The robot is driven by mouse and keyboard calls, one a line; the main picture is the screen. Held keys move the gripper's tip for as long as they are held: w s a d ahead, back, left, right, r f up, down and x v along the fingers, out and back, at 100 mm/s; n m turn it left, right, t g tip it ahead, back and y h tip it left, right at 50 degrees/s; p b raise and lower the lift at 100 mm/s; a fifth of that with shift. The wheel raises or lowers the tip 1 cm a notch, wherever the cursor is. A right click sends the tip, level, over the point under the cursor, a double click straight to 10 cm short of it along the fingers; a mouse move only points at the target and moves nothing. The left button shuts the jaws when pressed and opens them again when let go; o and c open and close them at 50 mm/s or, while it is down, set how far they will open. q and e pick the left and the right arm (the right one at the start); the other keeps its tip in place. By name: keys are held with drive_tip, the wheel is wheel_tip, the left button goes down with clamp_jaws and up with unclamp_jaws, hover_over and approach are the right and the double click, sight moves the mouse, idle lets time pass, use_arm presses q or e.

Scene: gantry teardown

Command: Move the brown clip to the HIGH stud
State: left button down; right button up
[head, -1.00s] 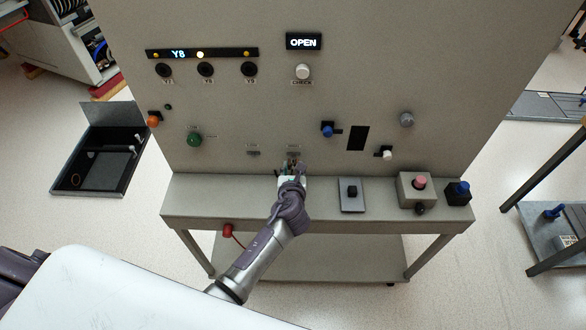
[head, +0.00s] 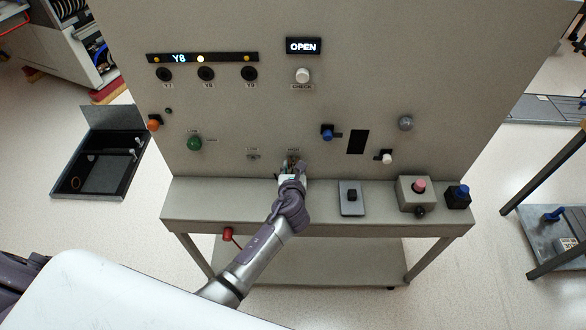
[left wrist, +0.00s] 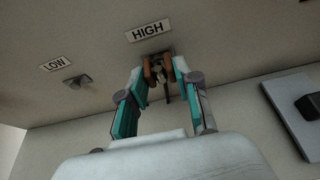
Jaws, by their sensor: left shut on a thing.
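My left gripper (left wrist: 162,78) is at the panel, right under the HIGH label (left wrist: 149,30) in the left wrist view. Its two teal-lined fingers are shut on the brown clip (left wrist: 154,62). The clip is at the HIGH stud, which it and the fingers mostly hide; I cannot tell whether it is fully seated. The LOW stud (left wrist: 78,81) is bare, left of it, under the LOW label (left wrist: 56,63). In the head view the left gripper (head: 291,172) reaches the lower middle of the panel. My right gripper is not in view.
A ledge (head: 235,205) runs below the panel (head: 340,90). It carries a grey plate with a black knob (head: 352,196), a pink-button box (head: 417,191) and a blue-topped black box (head: 458,194). The display (head: 303,46) reads OPEN. A red item (head: 228,233) hangs at the ledge front.

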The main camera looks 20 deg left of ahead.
use_arm(q)
drive_tip(key=shift+w, duration=0.2)
drive_tip(key=shift+w+a, duration=0.1)
drive_tip(key=shift+w, duration=0.15)
drive_tip(key=c, duration=0.7)
unclamp_jaws()
drive_tip(key=shift+c, duration=0.2)
drive_tip(key=f+p+v, duration=0.1)
drive_tip(key=v, duration=1.4)
drive_tip(key=shift+s+d+f+p, duration=0.2)
drive_tip(key=shift+s+d+p, duration=0.1)
drive_tip(key=shift+s, duration=0.35)
drive_tip(key=shift+a+f, duration=0.1)
